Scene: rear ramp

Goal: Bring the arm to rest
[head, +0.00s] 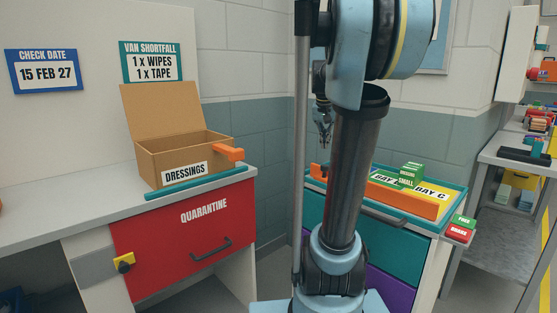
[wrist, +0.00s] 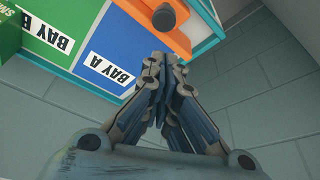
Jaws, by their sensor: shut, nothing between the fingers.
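My gripper (head: 325,140) hangs near the wall corner behind my arm in the head view, pointing down and partly hidden by the arm. In the wrist view my gripper (wrist: 166,62) has its fingertips together with nothing between them. It is over the edge of a tray with a blue BAY A section (wrist: 125,45) and a green BAY B section (wrist: 40,35). An orange bar with a dark round knob (wrist: 164,17) lies just beyond the fingertips in that view. I cannot tell how far above the tray the gripper is.
The teal tray (head: 458,196) holds green boxes (head: 411,174) and stands on a drawer cabinet. A cardboard DRESSINGS box (head: 160,162) stands open on the left counter, above the red QUARANTINE drawer (head: 190,235). Shelving (head: 520,150) stands at right. Grey walls meet behind my gripper.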

